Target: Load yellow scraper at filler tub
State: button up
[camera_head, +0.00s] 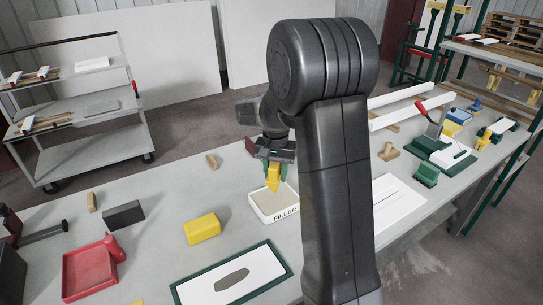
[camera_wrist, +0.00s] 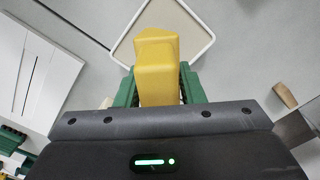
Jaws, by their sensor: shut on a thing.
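The scraper also shows between the green fingers in the wrist view (camera_wrist: 157,65). The filler tub (camera_head: 281,216) is a white, shallow tray labelled FILLER with a beige fill. Its rim (camera_wrist: 206,50) shows beyond the scraper in the wrist view. Whether the scraper's tip touches the fill I cannot tell. My arm hides the tub's right side in the head view.
A yellow block (camera_head: 202,228) lies left of the tub. A red tray (camera_head: 90,272) and a dark block (camera_head: 123,215) are at left. White panels (camera_head: 397,205) lie right of my arm.

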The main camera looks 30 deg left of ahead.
jog(key=shift+w+a+f, duration=0.2)
jog(key=shift+w, duration=0.05)
jog(key=shift+s+d+f+b, duration=0.15)
jog(key=shift+f+b, duration=0.35)
jog(key=shift+b, duration=0.1)
jog(key=shift+f+b, duration=1.65)
jog(key=shift+f, duration=0.65)
jog(key=shift+f, duration=0.55)
jog(key=shift+r, duration=0.1)
jog(key=shift+r+p, duration=2.45)
jog(key=shift+r, duration=1.05)
jog(key=shift+f, duration=0.1)
